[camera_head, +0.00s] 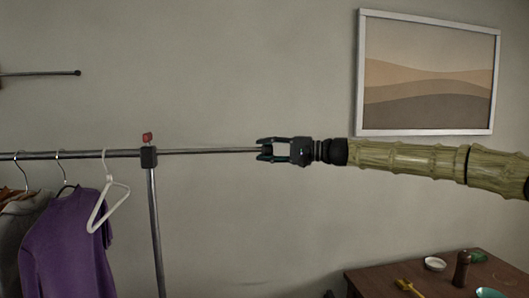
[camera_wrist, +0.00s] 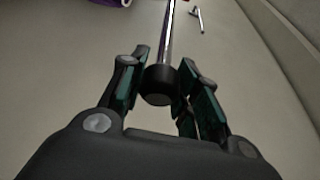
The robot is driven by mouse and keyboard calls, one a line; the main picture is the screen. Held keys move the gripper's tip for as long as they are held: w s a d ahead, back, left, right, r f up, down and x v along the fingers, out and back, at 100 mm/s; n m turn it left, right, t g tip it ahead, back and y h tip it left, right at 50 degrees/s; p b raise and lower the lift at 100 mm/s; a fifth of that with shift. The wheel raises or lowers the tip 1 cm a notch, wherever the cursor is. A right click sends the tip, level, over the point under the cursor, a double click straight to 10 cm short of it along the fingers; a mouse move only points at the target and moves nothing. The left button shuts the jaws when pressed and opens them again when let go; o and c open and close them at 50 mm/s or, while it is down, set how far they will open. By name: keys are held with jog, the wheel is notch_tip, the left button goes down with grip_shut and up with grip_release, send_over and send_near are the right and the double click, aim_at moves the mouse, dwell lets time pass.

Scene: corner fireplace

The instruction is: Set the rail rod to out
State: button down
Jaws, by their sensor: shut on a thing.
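The rail rod (camera_head: 205,151) is a thin metal bar that reaches out to the right from the black joint block (camera_head: 149,157) of the clothes rack. My gripper (camera_head: 265,149) is at its right end, with its fingers around the tip. In the wrist view the rod (camera_wrist: 168,38) runs away from me and ends in a black cap (camera_wrist: 159,84). The cap sits between the two fingers of my gripper (camera_wrist: 160,92), which are shut on it. The rod looks nearly level. A red knob (camera_head: 147,138) stands on top of the joint block.
A purple shirt (camera_head: 68,245), a white hanger (camera_head: 105,207) and other hangers hang on the rack rail at left. A second short bar (camera_head: 40,73) is on the wall. A wooden table (camera_head: 385,284) with small items stands lower right, below my arm. A framed picture (camera_head: 428,133) hangs behind.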

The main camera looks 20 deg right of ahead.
jog(key=shift+d+f, duration=0.15)
jog(key=shift+f, duration=0.05)
jog(key=c, duration=1.2)
grip_release()
jog(key=shift+d, duration=0.1)
jog(key=shift+o, duration=0.8)
jog(key=shift+s+d+r, duration=0.1)
jog(key=shift+s+d, duration=0.05)
jog(key=shift+d, duration=0.15)
jog(key=shift+a, duration=0.15)
jog(key=shift+s+r, duration=0.1)
jog(key=shift+s, duration=0.05)
jog(key=v, duration=1.2)
jog(key=shift+w+d+f, duration=0.2)
jog(key=shift+d, duration=0.05)
jog(key=shift+a, duration=0.1)
